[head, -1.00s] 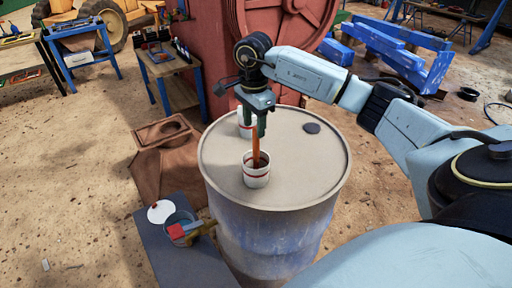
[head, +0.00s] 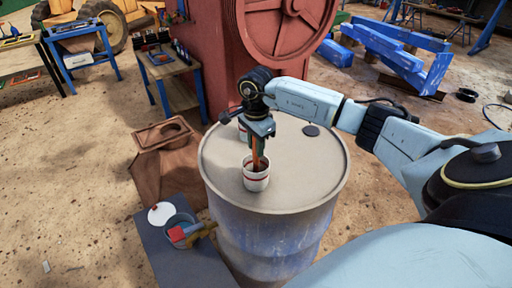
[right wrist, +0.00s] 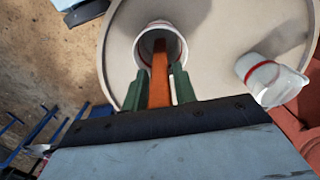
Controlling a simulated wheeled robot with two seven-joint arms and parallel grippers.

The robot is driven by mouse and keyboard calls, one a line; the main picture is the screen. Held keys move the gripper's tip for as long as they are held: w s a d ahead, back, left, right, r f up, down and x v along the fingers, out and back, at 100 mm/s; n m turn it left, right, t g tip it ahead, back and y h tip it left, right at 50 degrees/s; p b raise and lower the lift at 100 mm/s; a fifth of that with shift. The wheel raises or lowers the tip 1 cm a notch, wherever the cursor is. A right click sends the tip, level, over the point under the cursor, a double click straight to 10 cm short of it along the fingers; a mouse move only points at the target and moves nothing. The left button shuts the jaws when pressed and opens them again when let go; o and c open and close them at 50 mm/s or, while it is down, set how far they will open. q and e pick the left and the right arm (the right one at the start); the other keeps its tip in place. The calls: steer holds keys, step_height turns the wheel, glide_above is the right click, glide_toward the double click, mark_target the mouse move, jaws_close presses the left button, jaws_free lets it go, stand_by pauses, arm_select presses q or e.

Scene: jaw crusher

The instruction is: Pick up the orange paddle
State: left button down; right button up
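The orange paddle (head: 264,165) stands upright in a white cup with red bands (head: 256,181) on the drum top. In the right wrist view the paddle (right wrist: 160,72) runs from the cup's dark mouth (right wrist: 160,42) up between my fingers. My right gripper (head: 258,153) is pointed down, just over the cup, with its green fingers around the paddle's upper part. In the right wrist view, the right gripper (right wrist: 160,82) has a fingertip on each side of the paddle, with narrow gaps; it looks open. My left gripper is not in view.
A second white cup (right wrist: 272,80) stands behind on the drum top (head: 301,173). A dark round disc (head: 311,130) lies at the drum's back right. A small bucket (head: 180,228) and white lid (head: 161,213) are on a low grey stand to the left. The red crusher (head: 215,60) rises behind.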

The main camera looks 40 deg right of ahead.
jaws_close()
